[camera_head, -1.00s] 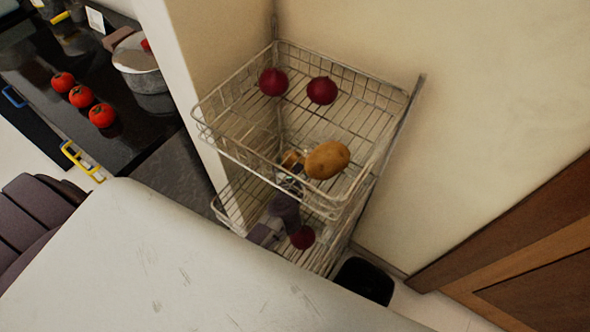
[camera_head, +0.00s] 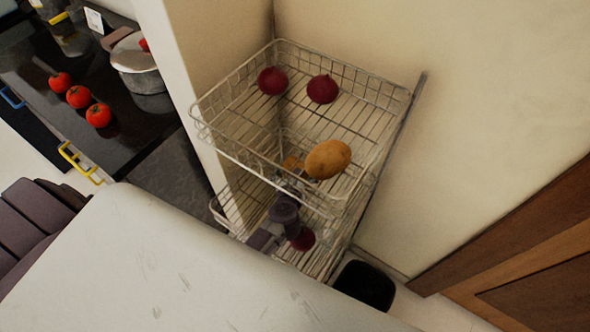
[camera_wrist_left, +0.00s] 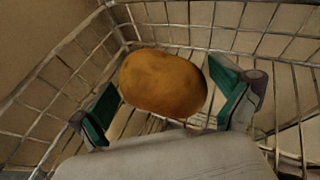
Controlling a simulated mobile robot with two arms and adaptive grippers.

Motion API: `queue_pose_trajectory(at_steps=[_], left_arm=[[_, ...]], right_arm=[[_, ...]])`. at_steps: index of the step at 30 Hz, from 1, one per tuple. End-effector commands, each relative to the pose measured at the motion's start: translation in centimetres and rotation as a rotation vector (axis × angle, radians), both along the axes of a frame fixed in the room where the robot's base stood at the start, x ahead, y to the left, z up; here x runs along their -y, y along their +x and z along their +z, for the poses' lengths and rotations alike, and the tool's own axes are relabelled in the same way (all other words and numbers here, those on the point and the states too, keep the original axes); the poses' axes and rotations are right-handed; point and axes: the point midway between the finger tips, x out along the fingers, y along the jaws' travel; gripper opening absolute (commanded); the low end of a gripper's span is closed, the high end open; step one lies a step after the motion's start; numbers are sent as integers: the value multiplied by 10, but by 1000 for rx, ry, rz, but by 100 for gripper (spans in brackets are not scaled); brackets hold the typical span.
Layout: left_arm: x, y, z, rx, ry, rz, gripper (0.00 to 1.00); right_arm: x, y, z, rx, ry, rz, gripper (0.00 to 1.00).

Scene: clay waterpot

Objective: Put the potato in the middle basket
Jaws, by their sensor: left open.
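A brown potato (camera_wrist_left: 163,82) lies in a wire basket in the left wrist view, between the two fingers of my left gripper (camera_wrist_left: 172,104). The fingers are spread, with green inner pads, one on each side of it. In the head view, my left gripper (camera_head: 290,184) is below the top basket, partly hidden by wires. A small brown patch of a potato (camera_head: 292,163) shows through the wires beside it. The basket under the top one (camera_head: 226,203) is largely covered. Another potato (camera_head: 328,159) lies in the top basket (camera_head: 230,152). My right gripper is not in view.
Two red onions (camera_head: 272,81) sit at the back of the top basket. Another dark red onion (camera_head: 303,239) lies lower, beside my arm. A wall stands behind the rack. A black bin (camera_head: 365,285) is on the floor to the right.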

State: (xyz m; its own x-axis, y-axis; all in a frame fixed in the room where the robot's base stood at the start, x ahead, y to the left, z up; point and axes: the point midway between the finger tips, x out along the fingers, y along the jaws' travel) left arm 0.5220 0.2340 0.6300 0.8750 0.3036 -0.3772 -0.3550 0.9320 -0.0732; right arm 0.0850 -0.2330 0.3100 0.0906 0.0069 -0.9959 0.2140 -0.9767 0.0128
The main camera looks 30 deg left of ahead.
Motion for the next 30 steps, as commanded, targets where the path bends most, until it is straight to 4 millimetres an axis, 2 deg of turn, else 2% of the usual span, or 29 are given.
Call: queue_pose_trajectory(at_steps=[3,5,18,24,30], left_arm=[[1,-2,7,-1,0,0,100],[4,-10,7,-2,-2,0,100],[30,-88,40,-2,-1,1,100],[36,-103,48,-1,0,1,100],[37,-105,50,1,0,0,100]], right_arm=[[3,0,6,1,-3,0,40],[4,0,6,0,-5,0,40],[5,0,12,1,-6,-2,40],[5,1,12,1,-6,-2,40],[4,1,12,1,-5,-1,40]])
